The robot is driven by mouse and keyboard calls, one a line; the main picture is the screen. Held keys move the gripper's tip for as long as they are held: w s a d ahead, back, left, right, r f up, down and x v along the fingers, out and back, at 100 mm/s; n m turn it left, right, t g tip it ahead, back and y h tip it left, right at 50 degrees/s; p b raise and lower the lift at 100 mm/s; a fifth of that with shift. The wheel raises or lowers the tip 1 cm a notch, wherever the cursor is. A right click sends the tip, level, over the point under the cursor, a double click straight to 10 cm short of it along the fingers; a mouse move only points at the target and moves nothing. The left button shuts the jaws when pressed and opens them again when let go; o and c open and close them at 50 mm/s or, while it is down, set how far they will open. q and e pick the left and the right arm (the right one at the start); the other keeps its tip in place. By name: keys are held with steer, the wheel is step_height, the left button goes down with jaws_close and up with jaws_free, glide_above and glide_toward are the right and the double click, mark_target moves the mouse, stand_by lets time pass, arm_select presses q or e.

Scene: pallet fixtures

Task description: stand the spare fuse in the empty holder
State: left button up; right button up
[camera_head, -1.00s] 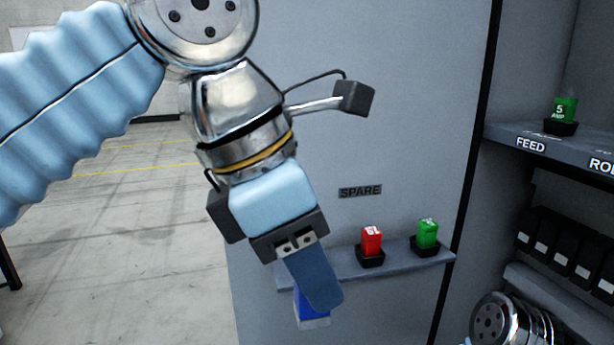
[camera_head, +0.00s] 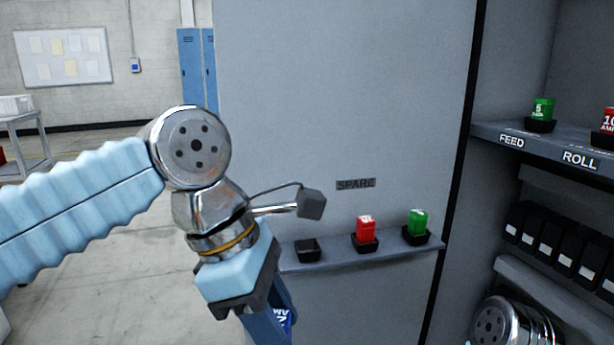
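My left gripper (camera_head: 268,322) is low in the view, in front of the cabinet side, pointing down. Its fingers are shut on a blue fuse (camera_head: 284,317) with white lettering, partly hidden by a finger and cut near the bottom edge. On the SPARE shelf (camera_head: 345,258) stand an empty black holder (camera_head: 308,251), a red fuse (camera_head: 366,229) in a holder and a green fuse (camera_head: 417,222) in a holder. The blue fuse is below the shelf in the picture. My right gripper is out of view.
Inside the open cabinet, a shelf labelled FEED and ROLL (camera_head: 545,144) holds a green 5 AMP fuse (camera_head: 543,108) and a red fuse (camera_head: 608,121), cut by the edge. A row of black modules (camera_head: 550,235) sits below. Open floor lies left.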

arm_select(q)
steer(key=w+a+f+m+g+y, duration=0.1)
steer(key=w+a+f+m, duration=0.3)
steer(key=f, duration=1)
steer(key=w+a+f+m+g+y, duration=0.1)
steer(key=w+a+f+m, duration=0.4)
steer(key=f, duration=0.9)
steer(key=w+a+f+m+g+y, duration=0.2)
steer(key=w+a+f+m, duration=0.3)
steer(key=f, duration=0.9)
steer(key=a+m, duration=0.2)
steer(key=a, duration=0.1)
steer(key=shift+w+m+y, duration=0.2)
steer(key=shift+m+y, duration=0.1)
steer(key=shift+m, duration=0.1)
